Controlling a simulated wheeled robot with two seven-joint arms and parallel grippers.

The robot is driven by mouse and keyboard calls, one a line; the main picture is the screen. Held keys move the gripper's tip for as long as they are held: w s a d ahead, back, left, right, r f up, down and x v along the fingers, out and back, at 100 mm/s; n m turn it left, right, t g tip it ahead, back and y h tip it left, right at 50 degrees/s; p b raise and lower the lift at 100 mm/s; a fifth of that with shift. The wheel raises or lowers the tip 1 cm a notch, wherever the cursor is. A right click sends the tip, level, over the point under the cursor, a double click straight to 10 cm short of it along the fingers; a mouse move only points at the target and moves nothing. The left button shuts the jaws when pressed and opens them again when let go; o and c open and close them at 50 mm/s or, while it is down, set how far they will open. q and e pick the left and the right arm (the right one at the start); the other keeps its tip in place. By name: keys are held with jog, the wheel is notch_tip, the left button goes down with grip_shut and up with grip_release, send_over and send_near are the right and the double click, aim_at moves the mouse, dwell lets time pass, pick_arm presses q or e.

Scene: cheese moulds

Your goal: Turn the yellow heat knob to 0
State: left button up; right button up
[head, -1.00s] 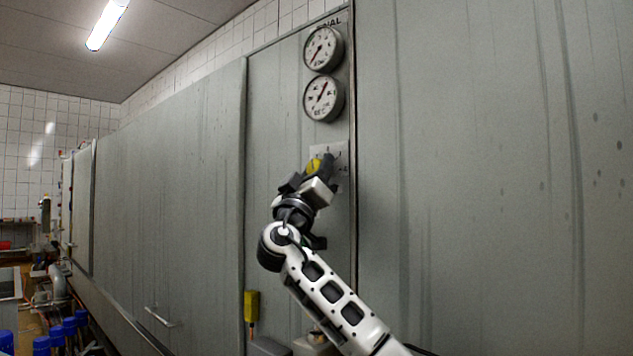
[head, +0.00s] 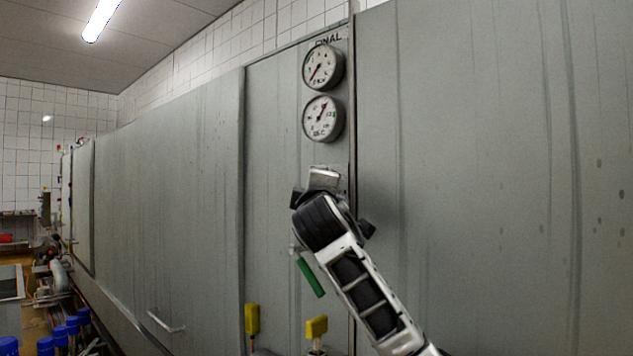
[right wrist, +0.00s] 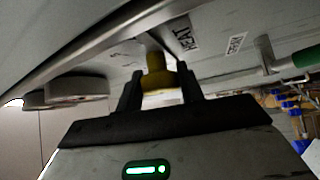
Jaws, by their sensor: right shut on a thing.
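The yellow heat knob (right wrist: 159,72) sits on the grey panel next to a label reading HEAT (right wrist: 188,38). My right gripper (right wrist: 160,88) is shut on it, with one dark finger on each side. In the head view my right gripper (head: 322,180) is against the panel below the two gauges. There it hides the knob and most of its plate. I cannot read the knob's setting or its scale. My left gripper is in neither current view.
Two round gauges, an upper one (head: 322,65) and a lower one (head: 323,119), stick out above the knob. A green handle (head: 311,278) hangs below it. Two yellow handles (head: 252,319) (head: 317,327) stand lower down. A smaller label (right wrist: 236,43) is beside HEAT.

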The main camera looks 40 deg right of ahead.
jog(key=n+g+y, duration=0.2)
jog(key=n, duration=0.1)
jog(key=shift+n, duration=0.4)
jog(key=shift+g, duration=0.4)
jog(key=o, duration=1)
